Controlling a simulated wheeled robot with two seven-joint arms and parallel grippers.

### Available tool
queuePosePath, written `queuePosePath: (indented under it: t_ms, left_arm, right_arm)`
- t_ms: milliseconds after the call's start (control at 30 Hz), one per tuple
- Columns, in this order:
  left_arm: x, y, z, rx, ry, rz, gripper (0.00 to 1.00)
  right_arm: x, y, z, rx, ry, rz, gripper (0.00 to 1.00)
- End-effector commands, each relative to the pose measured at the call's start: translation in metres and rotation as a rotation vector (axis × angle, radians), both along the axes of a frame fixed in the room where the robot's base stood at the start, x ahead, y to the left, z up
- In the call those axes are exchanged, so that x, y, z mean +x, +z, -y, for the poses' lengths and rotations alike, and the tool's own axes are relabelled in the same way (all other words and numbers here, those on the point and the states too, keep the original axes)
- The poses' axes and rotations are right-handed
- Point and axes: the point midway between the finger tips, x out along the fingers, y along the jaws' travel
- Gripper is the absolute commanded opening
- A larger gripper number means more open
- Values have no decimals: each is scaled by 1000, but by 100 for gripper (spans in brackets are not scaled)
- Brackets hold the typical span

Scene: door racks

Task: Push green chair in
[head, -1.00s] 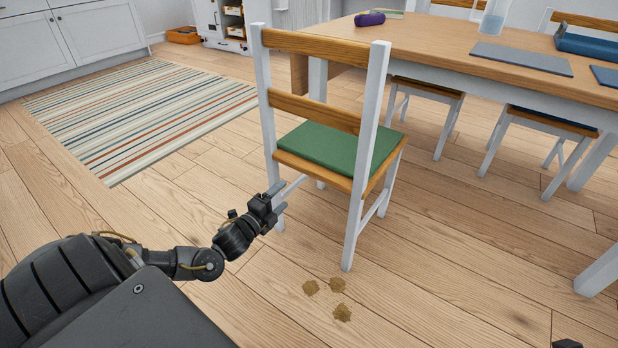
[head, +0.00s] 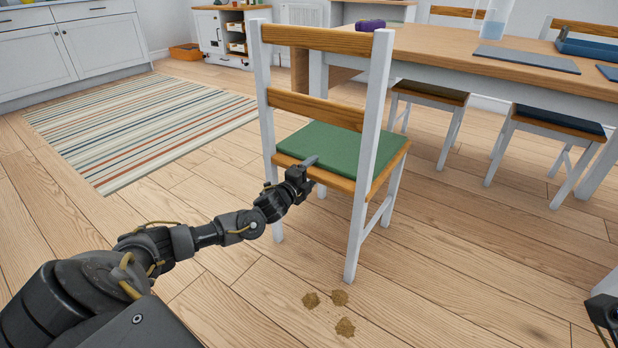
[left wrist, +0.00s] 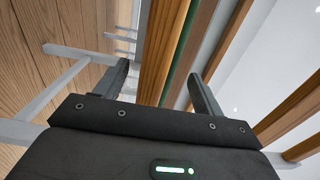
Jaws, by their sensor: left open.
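The green chair (head: 335,150) has a white frame, wooden back slats and a green seat pad. It stands upright at the near-left corner of the wooden table (head: 440,45), with its back towards me. My left gripper (head: 311,172) is at the rear edge of the seat, below the lower slat. In the left wrist view my left gripper (left wrist: 160,88) has its fingers spread, with the chair's wooden seat edge (left wrist: 158,50) running between them. Contact cannot be told. Part of my right arm shows at the lower right; its fingers cannot be made out.
A striped rug (head: 140,120) lies to the left. Several brown patches (head: 340,298) mark the floor behind the chair. Another chair with a dark blue seat (head: 555,121) stands on the far side of the table. The floor left of the green chair is clear.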

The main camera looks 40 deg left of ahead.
Motion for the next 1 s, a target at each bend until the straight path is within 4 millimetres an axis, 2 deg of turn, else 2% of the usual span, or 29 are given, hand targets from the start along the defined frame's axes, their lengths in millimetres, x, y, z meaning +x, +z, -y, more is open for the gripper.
queuePosePath:
  t_ms: [233, 767, 1000]
  left_arm:
    - [1, 0, 0, 0, 0, 0, 69]
    - [0, 0, 0, 0, 0, 0, 1]
    - [0, 0, 0, 0, 0, 0, 0]
  right_arm:
    - [0, 0, 0, 0, 1, 0, 36]
    - [0, 0, 0, 0, 2, 0, 36]
    - [0, 0, 0, 0, 2, 0, 36]
